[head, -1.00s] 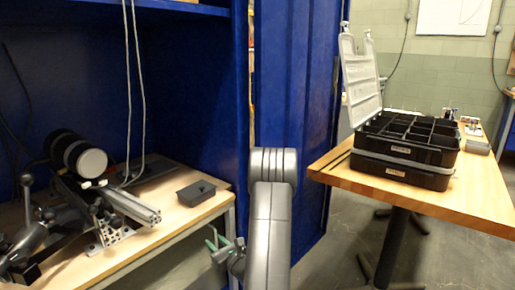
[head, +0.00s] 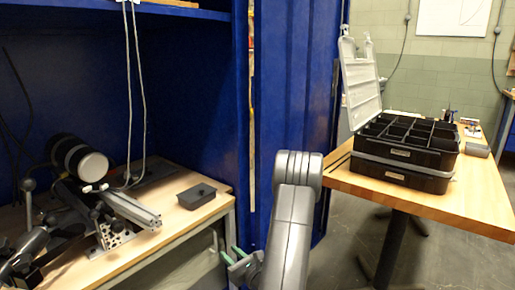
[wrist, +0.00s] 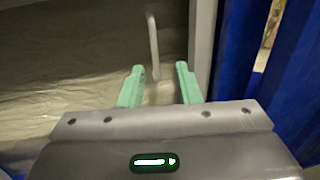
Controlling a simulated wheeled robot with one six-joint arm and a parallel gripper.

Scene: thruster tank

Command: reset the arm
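My grey arm (head: 290,225) stands in the lower middle of the head view. My gripper (head: 238,255) is low beside the workbench's right end, partly hidden by the arm. In the wrist view my gripper (wrist: 160,85) shows two green fingers spread apart, with nothing between them that I can see held. A thin pale upright bar lies beyond the fingertips, blurred.
A wooden workbench (head: 150,235) at left holds a thruster (head: 77,158) on a metal mount and a small black tray (head: 197,195). Blue cabinet panels (head: 290,80) stand behind the arm. At right, a wooden table (head: 440,205) holds an open black organizer case (head: 405,165).

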